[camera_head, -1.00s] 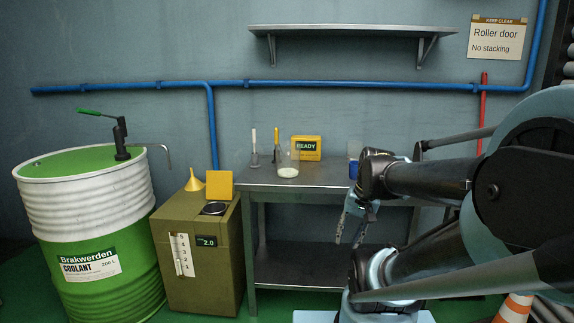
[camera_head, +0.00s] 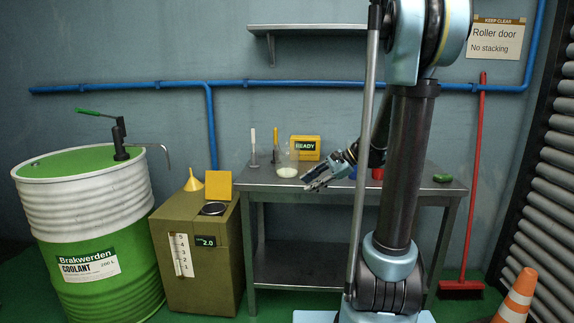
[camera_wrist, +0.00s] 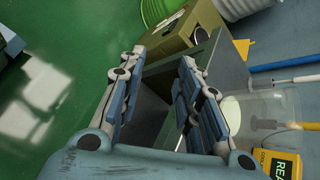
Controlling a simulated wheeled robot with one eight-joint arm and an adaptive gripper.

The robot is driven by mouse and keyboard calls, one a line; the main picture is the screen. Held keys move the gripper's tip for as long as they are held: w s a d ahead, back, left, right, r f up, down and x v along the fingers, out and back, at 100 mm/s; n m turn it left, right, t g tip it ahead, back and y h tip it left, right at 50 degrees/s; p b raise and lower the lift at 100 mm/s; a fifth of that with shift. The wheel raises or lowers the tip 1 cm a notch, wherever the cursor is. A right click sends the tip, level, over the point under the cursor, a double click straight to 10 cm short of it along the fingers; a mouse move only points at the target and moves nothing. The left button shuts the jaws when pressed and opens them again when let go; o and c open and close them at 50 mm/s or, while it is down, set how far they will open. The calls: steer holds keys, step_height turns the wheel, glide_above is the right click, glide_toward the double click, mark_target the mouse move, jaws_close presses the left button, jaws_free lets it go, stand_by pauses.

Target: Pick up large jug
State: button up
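A clear jug with pale contents (camera_head: 287,170) stands on the metal cart's top (camera_head: 262,184), and I take it to be the large jug. My gripper (camera_head: 318,180) is just to its right, fingers pointing left towards it. In the wrist view my gripper (camera_wrist: 160,85) is open, with nothing between its fingers. The jug (camera_wrist: 265,105) shows there faintly to the right, beyond the right finger, which hides part of it. I cannot tell whether finger and jug touch.
A yellow READY box (camera_head: 306,147) and two thin upright tools, one white (camera_head: 253,146) and one yellow (camera_head: 276,143), stand close to the jug. A red item (camera_head: 377,174) and a green item (camera_head: 442,178) sit further right. A coolant drum (camera_head: 90,225) stands left.

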steer(key=w+m+y, duration=0.3)
steer(key=w, duration=0.5)
steer(key=m+y, duration=0.3)
glide_toward(287, 174)
steer(key=shift+s+d+r, duration=0.35)
steer(key=shift+d+r, duration=0.2)
steer(key=shift+d, duration=0.05)
steer(key=shift+w+d+f+g+y, duration=0.3)
steer(key=shift+w+d+y, duration=0.15)
steer(key=shift+w+y, duration=0.2)
steer(key=a, duration=1.2)
steer(key=shift+w+f, duration=0.2)
steer(key=shift+w, duration=0.1)
jaws_close()
